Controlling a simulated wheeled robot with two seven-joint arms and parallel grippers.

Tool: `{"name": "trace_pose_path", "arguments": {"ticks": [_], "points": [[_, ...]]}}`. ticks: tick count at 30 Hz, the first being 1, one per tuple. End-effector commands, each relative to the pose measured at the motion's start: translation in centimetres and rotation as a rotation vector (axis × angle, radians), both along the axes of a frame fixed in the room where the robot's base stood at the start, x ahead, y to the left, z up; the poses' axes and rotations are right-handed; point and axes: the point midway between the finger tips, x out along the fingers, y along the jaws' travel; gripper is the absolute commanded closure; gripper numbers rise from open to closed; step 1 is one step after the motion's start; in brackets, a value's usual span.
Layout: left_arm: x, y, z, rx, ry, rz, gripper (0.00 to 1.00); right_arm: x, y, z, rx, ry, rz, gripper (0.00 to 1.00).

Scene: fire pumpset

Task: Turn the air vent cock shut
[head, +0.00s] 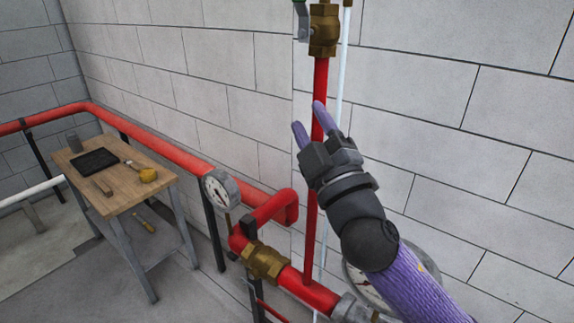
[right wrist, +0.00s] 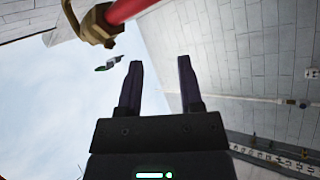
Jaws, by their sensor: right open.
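The air vent cock (head: 323,32) is a brass body at the top of a thin upright red pipe (head: 320,85), near the top edge of the head view. Its grey lever (head: 303,25) with a green part is at its left side, partly cut off by the frame. In the right wrist view the brass body (right wrist: 97,25) is at upper left, with the grey and green lever (right wrist: 112,62) below it. My right gripper (head: 308,118) is open and empty, below the cock and in front of the red pipe. My left gripper is not in view.
A wooden table (head: 125,195) with a black tray (head: 94,160) and small tools stands at left. Thick red pipes (head: 165,150), a pressure gauge (head: 220,189) and a brass valve (head: 264,261) lie lower down. A thin white pipe (head: 345,60) runs behind the cock. The block wall is close behind.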

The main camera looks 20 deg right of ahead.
Motion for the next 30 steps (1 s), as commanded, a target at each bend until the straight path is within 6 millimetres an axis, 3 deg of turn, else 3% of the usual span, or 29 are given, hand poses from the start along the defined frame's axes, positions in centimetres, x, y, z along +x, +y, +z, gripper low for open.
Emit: {"name": "trace_pose_path", "arguments": {"ticks": [1,3,4,7,9,12,15,17,30], "points": [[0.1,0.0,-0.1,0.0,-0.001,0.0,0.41,-0.6,1.6,5.5,-0.204,-0.226,0.041,0.53],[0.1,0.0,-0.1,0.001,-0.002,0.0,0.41,-2.2,4.2,11.0,-0.561,-0.507,0.083,0.53],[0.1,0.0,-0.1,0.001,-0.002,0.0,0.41,-2.8,4.9,12.7,-0.724,-0.598,0.086,0.53],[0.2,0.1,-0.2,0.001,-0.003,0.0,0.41,-3.5,5.0,15.9,-1.257,-0.752,0.032,0.53],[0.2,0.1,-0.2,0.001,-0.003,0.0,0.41,-3.2,2.8,17.5,-1.556,-0.728,-0.043,0.53],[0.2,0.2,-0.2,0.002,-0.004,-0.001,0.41,-3.0,-1.0,19.1,-1.819,-0.621,-0.141,0.53],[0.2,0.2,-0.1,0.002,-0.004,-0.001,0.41,-3.1,-3.3,20.0,-1.932,-0.535,-0.192,0.53],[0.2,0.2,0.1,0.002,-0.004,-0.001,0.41,-2.8,-3.7,20.3,-1.954,-0.513,-0.202,0.53],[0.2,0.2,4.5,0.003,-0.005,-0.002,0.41,4.1,1.8,20.5,-1.953,-0.516,-0.197,0.53]]}}
